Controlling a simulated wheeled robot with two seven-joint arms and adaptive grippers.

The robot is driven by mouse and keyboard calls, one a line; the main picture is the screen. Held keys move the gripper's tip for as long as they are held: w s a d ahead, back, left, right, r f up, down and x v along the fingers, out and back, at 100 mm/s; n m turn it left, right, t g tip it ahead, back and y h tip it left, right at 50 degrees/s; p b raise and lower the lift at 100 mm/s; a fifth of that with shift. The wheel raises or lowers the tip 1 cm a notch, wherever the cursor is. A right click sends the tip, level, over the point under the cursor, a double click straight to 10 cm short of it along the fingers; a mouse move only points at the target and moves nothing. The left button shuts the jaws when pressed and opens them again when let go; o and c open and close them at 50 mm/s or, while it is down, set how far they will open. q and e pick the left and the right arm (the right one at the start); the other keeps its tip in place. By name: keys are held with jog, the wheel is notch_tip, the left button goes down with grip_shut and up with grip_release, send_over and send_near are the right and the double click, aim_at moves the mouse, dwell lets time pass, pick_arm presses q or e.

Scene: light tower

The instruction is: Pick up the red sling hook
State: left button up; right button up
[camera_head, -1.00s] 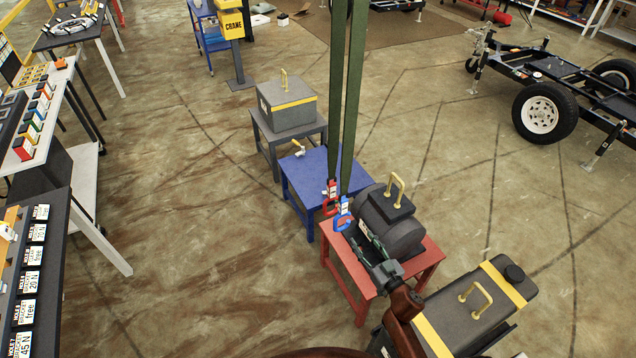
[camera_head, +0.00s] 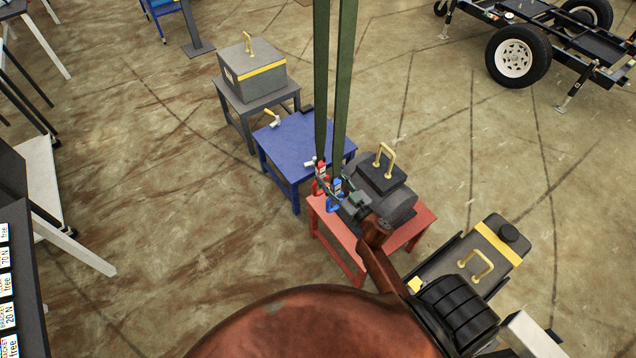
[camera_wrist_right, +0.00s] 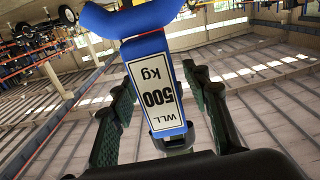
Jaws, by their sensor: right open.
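The red sling hook (camera_head: 321,183) hangs at the lower end of a green strap in the head view, left of the blue sling hook (camera_head: 336,190). My right gripper (camera_head: 332,187) reaches in from the lower right, close to both hooks. In the right wrist view its open fingers (camera_wrist_right: 157,85) stand on either side of the blue hook's body (camera_wrist_right: 150,60), marked WLL 500 kg. A gap shows on both sides of that body. I cannot make out the red hook in the wrist view. My left gripper is not in view.
The two green straps (camera_head: 320,80) hang from above. A blue table (camera_head: 300,140), a grey boxy weight (camera_head: 250,75) and a yellow-striped dark weight (camera_head: 487,250) stand around. Open floor lies left.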

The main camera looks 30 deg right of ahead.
aim_at(323, 169)
jog(key=w, duration=0.5)
jog(key=shift+a, duration=0.35)
jog(key=shift+r, duration=0.1)
grip_shut()
jog(key=shift+w+r, duration=0.1)
jog(key=shift+r, duration=0.05)
